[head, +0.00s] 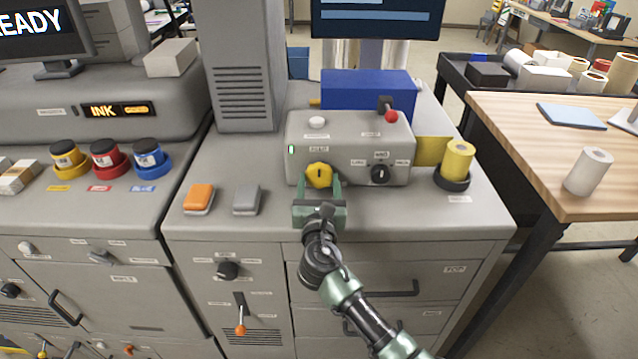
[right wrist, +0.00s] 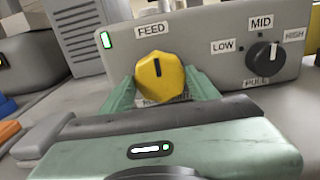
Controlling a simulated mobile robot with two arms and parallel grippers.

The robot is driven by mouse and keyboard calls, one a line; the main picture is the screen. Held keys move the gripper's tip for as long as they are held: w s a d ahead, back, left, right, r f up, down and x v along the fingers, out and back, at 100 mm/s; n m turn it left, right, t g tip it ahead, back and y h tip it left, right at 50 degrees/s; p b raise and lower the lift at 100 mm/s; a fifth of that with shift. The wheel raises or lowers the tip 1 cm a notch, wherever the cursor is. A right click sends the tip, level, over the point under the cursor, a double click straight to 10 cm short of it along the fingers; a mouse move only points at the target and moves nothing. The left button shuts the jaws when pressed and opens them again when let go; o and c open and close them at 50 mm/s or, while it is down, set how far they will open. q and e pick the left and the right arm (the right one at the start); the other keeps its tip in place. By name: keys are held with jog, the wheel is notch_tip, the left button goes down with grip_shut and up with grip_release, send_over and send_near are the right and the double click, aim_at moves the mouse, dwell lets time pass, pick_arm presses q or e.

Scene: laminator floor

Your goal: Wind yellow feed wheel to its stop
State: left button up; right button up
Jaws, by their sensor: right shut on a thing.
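The yellow feed wheel (head: 319,175) is a faceted knob on the front of a grey control box (head: 350,135). My right gripper (head: 320,190) is at the wheel with one green finger on each side of it, shut on it. In the right wrist view the wheel (right wrist: 160,78) sits under the FEED label (right wrist: 152,29), its dark pointer mark pointing about straight up. A small green light (right wrist: 105,40) glows left of the label. Writing below the wheel is partly hidden by the wheel and gripper. My left gripper is not in view.
A black LOW-MID-HIGH knob (head: 380,173) sits right of the wheel, and a red-tipped lever (head: 391,115) above. Orange (head: 199,198) and grey (head: 246,199) pads lie left on the counter. A yellow roll (head: 457,162) stands at right. The counter front is mostly clear.

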jog(key=m+b, duration=0.1)
jog(key=m, duration=0.2)
jog(key=shift+f+b, duration=0.15)
jog(key=shift+b, duration=0.2)
jog(key=shift+m+b, duration=0.9)
jog(key=shift+m, duration=0.9)
jog(key=o, duration=1.4)
jog(key=shift+w, duration=0.1)
jog(key=shift+c, duration=0.2)
jog(key=s+b, duration=0.1)
jog(key=s, duration=0.7)
jog(key=shift+b, duration=0.3)
jog(key=shift+w, duration=0.1)
